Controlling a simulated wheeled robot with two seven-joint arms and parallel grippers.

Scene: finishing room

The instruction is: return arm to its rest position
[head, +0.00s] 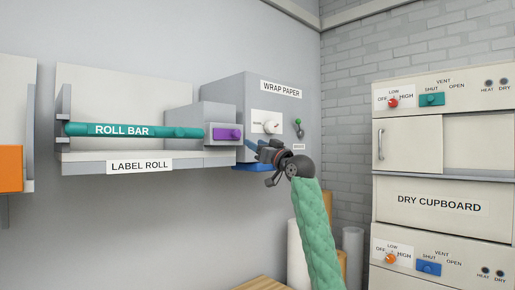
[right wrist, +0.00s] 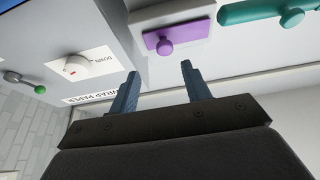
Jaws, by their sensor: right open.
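My right arm, in a green quilted sleeve, comes up from the bottom of the head view. Its gripper (head: 254,149) is in front of the lower part of the grey wrap paper box (head: 255,95). In the right wrist view the two blue-grey fingers of the right gripper (right wrist: 157,90) are spread apart with nothing between them. A purple slider with a knob (right wrist: 177,34) lies beyond the fingers, apart from them. The same purple slider (head: 228,134) shows left of the gripper in the head view. My left gripper is not in view.
The teal roll bar (head: 100,130) spans the label roll shelf (head: 85,163) at left. A white dial (head: 271,127) and a green-tipped lever (head: 298,130) are on the wrap paper box. The dry cupboard (head: 395,204) stands at right. Pale rolls (head: 352,250) stand behind my arm.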

